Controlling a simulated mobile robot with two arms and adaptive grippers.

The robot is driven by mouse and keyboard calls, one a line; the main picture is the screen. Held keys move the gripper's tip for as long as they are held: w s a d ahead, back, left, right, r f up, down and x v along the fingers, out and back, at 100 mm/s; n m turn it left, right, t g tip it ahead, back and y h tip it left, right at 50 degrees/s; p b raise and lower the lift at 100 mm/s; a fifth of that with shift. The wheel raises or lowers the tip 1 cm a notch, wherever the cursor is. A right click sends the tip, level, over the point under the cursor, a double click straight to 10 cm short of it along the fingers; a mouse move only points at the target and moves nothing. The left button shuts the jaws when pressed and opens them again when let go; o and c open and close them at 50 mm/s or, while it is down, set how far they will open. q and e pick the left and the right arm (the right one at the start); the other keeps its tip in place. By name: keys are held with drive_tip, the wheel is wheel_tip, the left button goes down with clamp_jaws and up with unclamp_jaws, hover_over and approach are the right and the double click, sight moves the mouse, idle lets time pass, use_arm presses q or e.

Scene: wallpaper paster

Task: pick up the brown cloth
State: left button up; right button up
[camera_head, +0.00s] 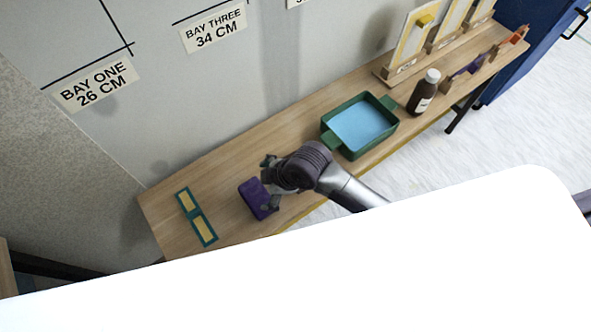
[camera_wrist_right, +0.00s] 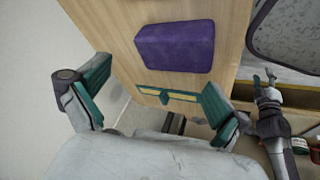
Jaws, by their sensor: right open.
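I cannot make out a brown cloth in either view. A purple, soft-looking block (camera_head: 254,199) lies on the wooden bench near its left end. It also shows in the right wrist view (camera_wrist_right: 175,46). My right gripper (camera_head: 269,183) is over the bench at the block's right side, partly hiding it. In the right wrist view the teal-padded fingers (camera_wrist_right: 157,80) stand wide apart with nothing between them, the block beyond them. A dark jointed part with teal tips (camera_wrist_right: 266,90) at the right looks like my left gripper; its opening is unclear.
A teal and yellow bar (camera_head: 196,217) lies left of the block. A green tray (camera_head: 350,153) with a blue inside and a brown bottle (camera_head: 423,92) stand further right on the bench (camera_head: 220,163). Upright boards (camera_head: 412,45) stand by the wall. A blue cabinet (camera_head: 540,45) is beyond.

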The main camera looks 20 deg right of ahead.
drive_tip(key=a+r+n, duration=0.1)
drive_tip(key=n, duration=0.1)
drive_tip(key=w+a+r+n, duration=0.1)
drive_tip(key=n, duration=0.2)
drive_tip(key=w+a+r+n+g, duration=0.1)
drive_tip(key=n, duration=0.1)
drive_tip(key=shift+a+r+n, duration=0.15)
drive_tip(key=shift+r+n, duration=0.05)
drive_tip(key=shift+n, duration=0.2)
drive_tip(key=w+d+r+n+g+h, duration=0.1)
drive_tip(key=w+d+n+h, duration=0.15)
drive_tip(key=d+n, duration=0.5)
drive_tip(key=w+d+r+n+g+h, duration=0.1)
drive_tip(key=d+n+g+h, duration=0.15)
drive_tip(key=d+n, duration=0.45)
drive_tip(key=shift+n+t, duration=0.35)
drive_tip(key=shift+t, duration=0.1)
drive_tip(key=f, duration=0.5)
drive_tip(key=a+f, duration=0.1)
drive_tip(key=f, duration=0.1)
drive_tip(key=shift+w+f+b, duration=0.2)
drive_tip(key=shift+b, duration=0.2)
drive_tip(key=shift+a+f, duration=0.1)
drive_tip(key=shift+f, duration=2.6)
drive_tip(key=c, duration=1.2)
